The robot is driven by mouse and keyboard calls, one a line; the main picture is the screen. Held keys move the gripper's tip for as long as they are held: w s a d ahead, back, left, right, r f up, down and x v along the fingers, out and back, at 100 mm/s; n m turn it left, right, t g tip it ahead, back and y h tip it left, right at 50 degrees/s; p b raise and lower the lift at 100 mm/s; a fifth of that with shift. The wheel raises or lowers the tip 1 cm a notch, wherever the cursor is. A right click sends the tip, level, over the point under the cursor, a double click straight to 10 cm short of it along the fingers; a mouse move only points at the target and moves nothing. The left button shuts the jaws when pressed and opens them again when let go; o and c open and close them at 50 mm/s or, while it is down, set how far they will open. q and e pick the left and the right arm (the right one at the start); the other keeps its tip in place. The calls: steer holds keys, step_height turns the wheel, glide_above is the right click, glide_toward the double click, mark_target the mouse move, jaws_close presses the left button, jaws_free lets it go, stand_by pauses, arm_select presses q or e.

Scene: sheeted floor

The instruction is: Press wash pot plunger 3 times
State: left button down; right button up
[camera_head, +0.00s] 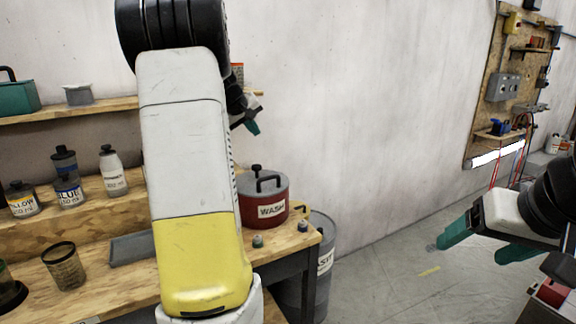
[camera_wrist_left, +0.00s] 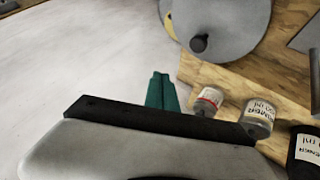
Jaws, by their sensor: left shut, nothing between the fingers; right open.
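The wash pot (camera_head: 262,209) is a dark red can with a grey lid and a "WASH" label, standing on the wooden bench. A black plunger knob (camera_head: 257,168) rises from its lid beside a black carry handle. In the left wrist view a round grey lid (camera_wrist_left: 232,22) with a black knob (camera_wrist_left: 198,43) shows at the top. My left gripper (camera_head: 254,129) is shut and empty, its teal tips above the pot and apart from the knob; its fingers (camera_wrist_left: 161,91) also show in the left wrist view. My right gripper (camera_head: 468,250) is open and empty at the right, over the floor.
My left arm hides the middle of the bench. Labelled bottles (camera_head: 114,172) stand on a raised shelf at left, with a dark cup (camera_head: 64,267) and grey tray (camera_head: 131,248) below. A grey waste bin (camera_head: 320,262) stands beside the bench.

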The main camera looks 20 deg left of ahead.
mark_target(257, 165)
arm_select(q)
steer(key=shift+w+a+f, duration=0.15)
steer(key=shift+w+a, duration=0.25)
steer(key=shift+w, duration=0.15)
steer(key=shift+f, duration=4.4)
steer(key=shift+f, duration=0.4)
steer(key=shift+f, duration=1.3)
steer(key=shift+r, duration=1.7)
